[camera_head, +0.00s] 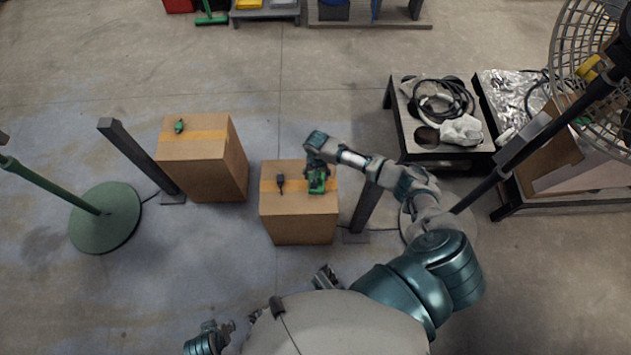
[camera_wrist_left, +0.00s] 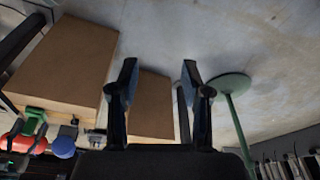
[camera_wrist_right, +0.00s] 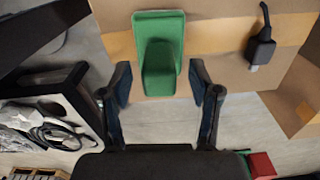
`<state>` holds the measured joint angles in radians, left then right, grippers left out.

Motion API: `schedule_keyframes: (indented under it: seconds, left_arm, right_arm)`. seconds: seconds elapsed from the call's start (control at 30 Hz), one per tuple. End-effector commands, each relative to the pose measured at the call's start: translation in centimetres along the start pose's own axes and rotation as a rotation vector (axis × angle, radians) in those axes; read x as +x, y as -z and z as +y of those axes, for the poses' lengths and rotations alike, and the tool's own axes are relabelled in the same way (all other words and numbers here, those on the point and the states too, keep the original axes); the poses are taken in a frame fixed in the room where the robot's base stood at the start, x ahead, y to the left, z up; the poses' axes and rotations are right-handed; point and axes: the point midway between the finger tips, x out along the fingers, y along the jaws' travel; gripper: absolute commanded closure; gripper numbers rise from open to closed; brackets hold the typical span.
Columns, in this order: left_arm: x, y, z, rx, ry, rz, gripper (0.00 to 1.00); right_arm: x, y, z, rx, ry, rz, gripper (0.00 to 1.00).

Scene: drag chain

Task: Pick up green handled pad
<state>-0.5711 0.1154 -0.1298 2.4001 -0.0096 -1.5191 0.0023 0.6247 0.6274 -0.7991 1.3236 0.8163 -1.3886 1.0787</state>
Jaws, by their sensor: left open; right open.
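The green handled pad (camera_head: 318,182) lies on top of the near cardboard box (camera_head: 298,225), at its right side. In the right wrist view the pad (camera_wrist_right: 160,50) is just ahead of the fingertips, its narrower raised handle pointing between them. My right gripper (camera_wrist_right: 160,75) is open, with a finger on each side of the handle's end and no clear contact. In the head view this gripper partly covers the pad. My left gripper (camera_wrist_left: 160,75) is open and empty, low and away from the boxes. A green thing that looks like the pad (camera_wrist_left: 34,119) shows in the left wrist view.
A black plug-like item (camera_head: 280,182) with a cable lies left of the pad. A second box (camera_head: 205,180) holds a small green item (camera_head: 179,126). Grey posts stand beside the boxes. A black table (camera_head: 440,150) with cables stands at right, a green round base (camera_head: 105,217) at left.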

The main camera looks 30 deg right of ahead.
Motion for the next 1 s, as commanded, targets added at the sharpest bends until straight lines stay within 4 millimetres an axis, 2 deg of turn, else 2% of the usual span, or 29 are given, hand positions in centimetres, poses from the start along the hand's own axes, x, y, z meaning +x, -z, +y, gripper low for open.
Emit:
schedule_keyframes:
  seconds: [0.03,0.23,0.27,0.3,0.73,0.87,1.0]
  left_arm:
    - [0.0,0.0,0.0,0.0,-0.001,0.0,0.52]
    - [0.2,0.1,-0.2,-0.001,-0.002,-0.001,0.52]
    - [0.2,0.1,-0.2,-0.001,-0.002,-0.001,0.52]
    - [0.2,0.1,-0.2,-0.001,-0.002,-0.001,0.52]
    - [0.1,0.2,-0.2,-0.001,-0.001,0.005,0.52]
    - [1.9,0.1,-0.1,0.003,-0.002,-0.004,0.52]
    - [4.1,-0.1,0.0,0.004,-0.003,-0.011,0.52]
  right_arm:
    - [0.0,0.0,0.0,0.0,0.0,0.0,0.4]
    - [-0.1,-0.1,-0.2,-0.001,-0.002,0.001,0.9]
    - [-0.1,-0.1,-0.2,-0.001,-0.003,0.002,0.97]
    - [-0.1,-0.2,-0.3,-0.001,-0.004,0.002,1.0]
    - [-0.7,-0.1,-0.1,0.0,0.0,0.002,1.0]
    - [-1.9,0.0,-0.1,0.0,0.0,0.002,1.0]
    - [-4.2,0.0,-0.2,-0.001,0.002,0.003,1.0]
